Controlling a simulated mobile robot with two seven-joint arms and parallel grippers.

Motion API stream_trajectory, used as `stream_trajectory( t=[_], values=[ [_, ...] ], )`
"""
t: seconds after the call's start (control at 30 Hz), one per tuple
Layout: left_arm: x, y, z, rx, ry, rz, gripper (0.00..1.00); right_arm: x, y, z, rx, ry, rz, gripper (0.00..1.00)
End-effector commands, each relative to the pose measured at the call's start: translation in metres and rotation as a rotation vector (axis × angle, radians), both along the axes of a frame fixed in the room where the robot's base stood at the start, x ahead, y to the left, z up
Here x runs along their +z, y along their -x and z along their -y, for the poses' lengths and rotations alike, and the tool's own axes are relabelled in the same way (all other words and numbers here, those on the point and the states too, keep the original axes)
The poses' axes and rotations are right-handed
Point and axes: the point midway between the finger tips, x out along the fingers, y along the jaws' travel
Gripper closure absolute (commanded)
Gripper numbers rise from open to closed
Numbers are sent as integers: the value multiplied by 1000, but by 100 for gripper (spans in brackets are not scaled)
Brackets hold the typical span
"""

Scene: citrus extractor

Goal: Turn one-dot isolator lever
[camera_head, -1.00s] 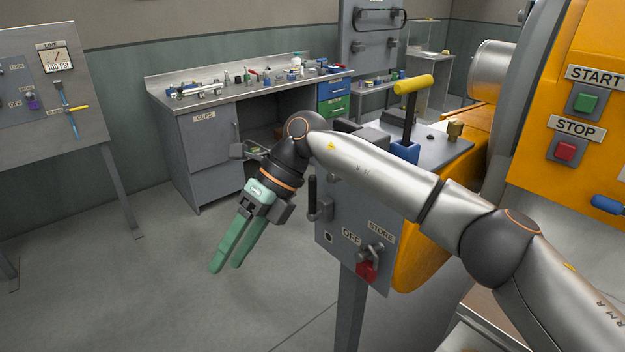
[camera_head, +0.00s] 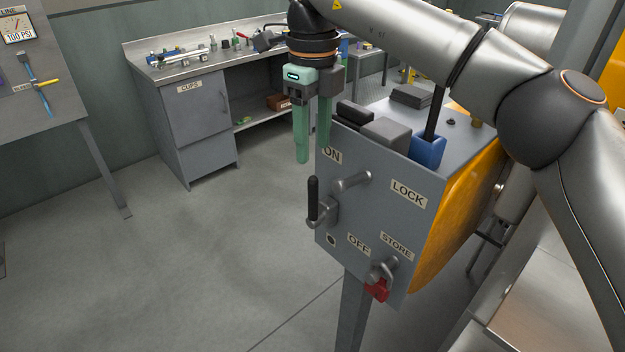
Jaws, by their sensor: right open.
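The isolator lever (camera_head: 313,198) is on the front of a grey panel box (camera_head: 365,225). Its black handle stands upright, on the ON side, above a grey hub. A single black dot (camera_head: 331,240) marks the panel just below the hub. The ON label (camera_head: 332,156) is above and the OFF label (camera_head: 358,244) is below right. My right gripper (camera_head: 313,154) has green fingers, open and empty, pointing down. It appears above the lever in the picture, apart from it. My left gripper is not in view.
A grey peg (camera_head: 352,181) sticks out beside the LOCK label. A red padlock (camera_head: 376,290) hangs at the STORE peg. A blue-based lever (camera_head: 428,148) and grey blocks stand on the box top. A workbench (camera_head: 180,75) is behind. Floor left of the box is clear.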

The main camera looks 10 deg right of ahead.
Motion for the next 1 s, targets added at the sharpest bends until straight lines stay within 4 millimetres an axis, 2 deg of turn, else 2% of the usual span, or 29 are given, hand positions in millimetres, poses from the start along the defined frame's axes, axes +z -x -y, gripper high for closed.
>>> stream_trajectory(
  t=[0.03, 0.2, 0.43, 0.6, 0.87, 1.0],
  values=[
    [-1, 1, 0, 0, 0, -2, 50, -13, 0, 1, 1, 0, -4, 47],
    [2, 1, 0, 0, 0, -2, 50, -47, 1, 1, 1, 0, -4, 47],
    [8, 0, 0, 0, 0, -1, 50, -81, 0, 0, 0, -1, -2, 47],
    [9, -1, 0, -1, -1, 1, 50, -91, 0, 0, 0, -2, -1, 47],
    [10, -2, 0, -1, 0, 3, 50, -92, 0, 0, 0, -2, -1, 47],
    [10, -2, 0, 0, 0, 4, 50, -92, 0, 0, 0, -2, -1, 61]
  ],
)
